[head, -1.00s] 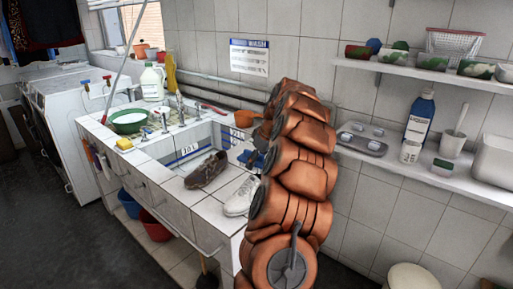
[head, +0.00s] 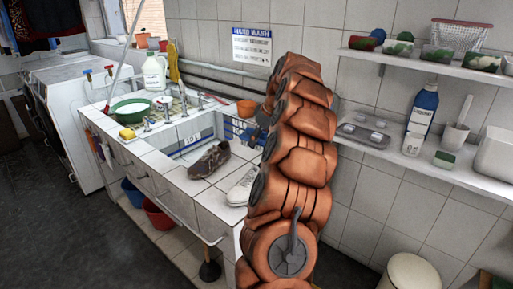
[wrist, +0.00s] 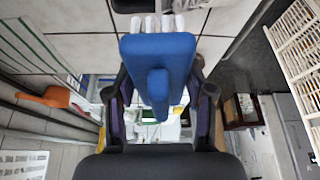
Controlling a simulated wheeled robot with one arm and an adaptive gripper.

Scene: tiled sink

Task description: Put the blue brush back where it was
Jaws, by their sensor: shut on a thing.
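The blue brush (wrist: 158,50) is held between the two fingers of my gripper (wrist: 158,112) in the wrist view. Its flat blue back and a raised blue grip face the camera, and its white bristles show at the top edge. The fingers press in from both sides. In the head view my own arm covers most of the gripper, and I cannot make out the brush clearly there.
A brown shoe (head: 209,160) and a white shoe (head: 243,186) stand on the tiled sink edge. A green basin (head: 130,108) and white jug (head: 155,73) are behind. Wall shelves at right hold bottles and a tray (head: 362,134).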

